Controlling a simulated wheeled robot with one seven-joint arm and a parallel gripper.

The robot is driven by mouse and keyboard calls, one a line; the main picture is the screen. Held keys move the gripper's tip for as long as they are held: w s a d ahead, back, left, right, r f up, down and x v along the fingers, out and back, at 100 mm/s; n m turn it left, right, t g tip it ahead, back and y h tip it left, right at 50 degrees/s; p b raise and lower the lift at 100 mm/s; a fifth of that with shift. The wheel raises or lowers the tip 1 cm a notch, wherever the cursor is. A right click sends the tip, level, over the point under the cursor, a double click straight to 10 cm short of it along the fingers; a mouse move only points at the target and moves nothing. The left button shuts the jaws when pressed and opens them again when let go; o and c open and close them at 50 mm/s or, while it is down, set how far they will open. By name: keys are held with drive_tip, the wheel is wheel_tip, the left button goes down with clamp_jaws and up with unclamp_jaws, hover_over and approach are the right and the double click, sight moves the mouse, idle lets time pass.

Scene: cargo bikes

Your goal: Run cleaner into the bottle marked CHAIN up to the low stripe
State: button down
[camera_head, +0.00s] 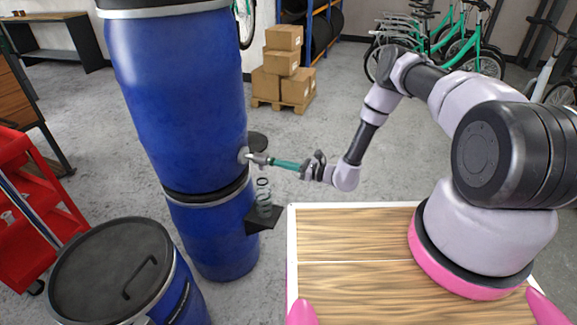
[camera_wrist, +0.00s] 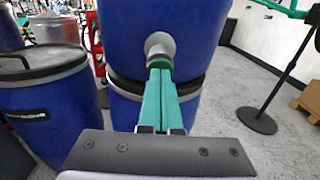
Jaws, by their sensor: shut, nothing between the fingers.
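A grey tap (camera_head: 246,155) sticks out of the upper blue drum (camera_head: 180,95); it also shows in the wrist view (camera_wrist: 159,46). A small clear bottle (camera_head: 264,198) stands upright on a black bracket (camera_head: 263,220) below the tap. Its marking, stripes and liquid level are too small to read. My gripper (camera_head: 273,161) has teal fingers, shut and empty, pointing at the tap. In the wrist view the fingertips (camera_wrist: 160,70) are right at the tap, and I cannot tell whether they touch it. The bottle is hidden in the wrist view.
The upper drum stands on a lower blue drum (camera_head: 213,235). A drum with a black lid (camera_head: 110,270) stands at front left, beside a red cart (camera_head: 30,215). Boxes on a pallet (camera_head: 283,75) and bikes are behind. A black-based stand (camera_wrist: 257,120) is right in the wrist view.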

drive_tip(key=shift+x, duration=0.9)
drive_tip(key=shift+a+r, duration=0.2)
idle(2.0)
idle(1.7)
